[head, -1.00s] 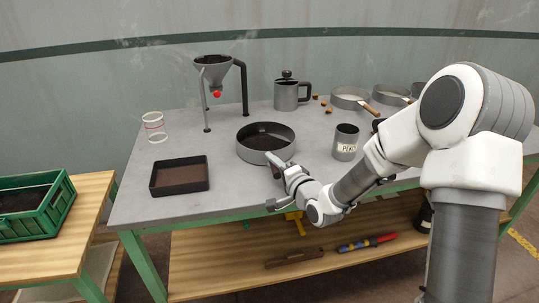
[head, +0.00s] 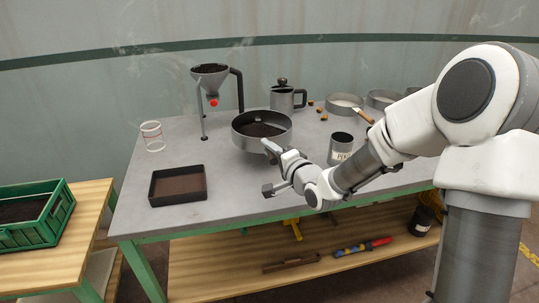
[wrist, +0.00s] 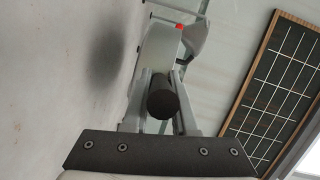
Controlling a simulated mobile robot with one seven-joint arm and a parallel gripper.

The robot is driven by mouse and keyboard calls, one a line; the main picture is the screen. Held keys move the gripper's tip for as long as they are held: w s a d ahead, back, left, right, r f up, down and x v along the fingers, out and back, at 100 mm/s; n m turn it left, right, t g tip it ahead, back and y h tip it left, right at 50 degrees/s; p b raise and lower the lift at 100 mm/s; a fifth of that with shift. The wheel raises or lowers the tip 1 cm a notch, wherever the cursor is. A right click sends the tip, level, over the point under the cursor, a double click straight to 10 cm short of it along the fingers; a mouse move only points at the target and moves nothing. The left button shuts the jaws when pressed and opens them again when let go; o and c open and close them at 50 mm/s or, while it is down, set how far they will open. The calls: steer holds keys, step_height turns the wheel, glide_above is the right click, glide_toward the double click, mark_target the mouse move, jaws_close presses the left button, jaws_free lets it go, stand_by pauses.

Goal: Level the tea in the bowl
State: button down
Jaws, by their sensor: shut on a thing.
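The round grey bowl (head: 236,135) is held above the table near its middle, apart from the tabletop. Dark tea (head: 260,130) lies inside it; its surface is too small to judge in detail. My gripper (head: 272,150) is at the bowl's near right side, shut on its handle. In the wrist view the dark round end of the handle (wrist: 163,102) sits between the two fingers, with the grey side of the bowl (wrist: 156,50) beyond. The bowl's blurred shadow falls on the table at the left of that view.
A dark tray (head: 202,188) lies at front left. A funnel stand (head: 210,78) with a red ball is behind the bowl. A lidded pot (head: 281,98) stands behind right, a labelled canister (head: 341,144) to the right. A clear ringed cylinder (head: 152,136) stands left.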

steer(key=shift+r+p, duration=2.25)
steer(key=shift+r, duration=1.15)
steer(key=shift+f, duration=0.1)
steer(key=shift+w+a, duration=0.15)
steer(key=shift+w, duration=0.4)
steer(key=shift+s, duration=0.55)
